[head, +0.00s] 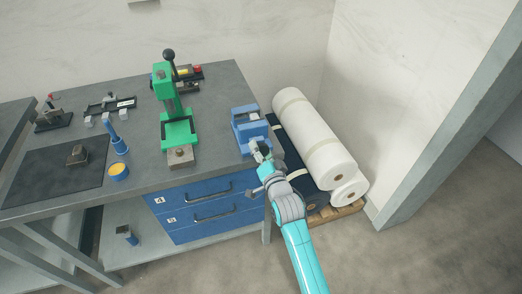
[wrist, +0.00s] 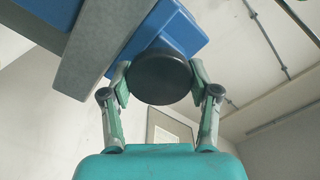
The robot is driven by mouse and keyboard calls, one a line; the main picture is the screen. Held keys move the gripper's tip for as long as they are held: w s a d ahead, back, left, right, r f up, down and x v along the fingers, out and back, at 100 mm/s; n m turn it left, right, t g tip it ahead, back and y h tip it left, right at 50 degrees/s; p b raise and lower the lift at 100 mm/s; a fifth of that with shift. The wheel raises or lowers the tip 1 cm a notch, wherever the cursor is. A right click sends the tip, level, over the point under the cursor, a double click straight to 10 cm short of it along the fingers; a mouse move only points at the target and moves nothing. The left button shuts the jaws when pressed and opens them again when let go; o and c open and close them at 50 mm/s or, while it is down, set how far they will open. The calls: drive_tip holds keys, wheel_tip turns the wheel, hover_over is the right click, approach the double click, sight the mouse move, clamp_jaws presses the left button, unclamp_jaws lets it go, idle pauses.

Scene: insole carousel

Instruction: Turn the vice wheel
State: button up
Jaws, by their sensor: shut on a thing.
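The blue vice (head: 249,128) stands on the right end of the grey workbench. It also shows as blue and grey blocks at the top of the wrist view (wrist: 186,35). The vice wheel is a dark round disc (wrist: 160,78) in the wrist view, on the near side of the vice. My gripper (wrist: 160,88) is shut on the wheel, one finger on its left rim and one on its right rim. In the head view my gripper (head: 259,152) reaches the front of the vice and hides the wheel.
A green press (head: 163,75) with a black-knobbed lever stands left of the vice on the workbench (head: 219,86). Blue drawers (head: 210,204) are below. White rolls (head: 310,134) lie on a pallet right of the bench, close to my arm. A grey post (head: 453,115) stands farther right.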

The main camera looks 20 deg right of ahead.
drive_tip(key=o, duration=1.2)
drive_tip(key=shift+c, duration=0.2)
drive_tip(key=shift+f, duration=0.1)
